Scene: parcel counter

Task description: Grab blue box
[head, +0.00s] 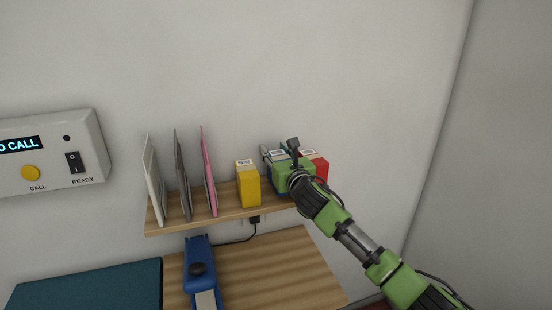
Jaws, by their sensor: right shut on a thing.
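The blue box (278,157) stands on the wooden wall shelf between a yellow box and a red box. I cannot tell whether the box is lifted off the shelf. My left gripper is not in view.
The yellow box (248,184) is close on the left, the red box (318,167) close on the right. White, grey and pink envelopes (209,178) stand upright on the shelf (230,214). A blue handheld device (200,270) is below. A call panel (50,155) is on the wall.

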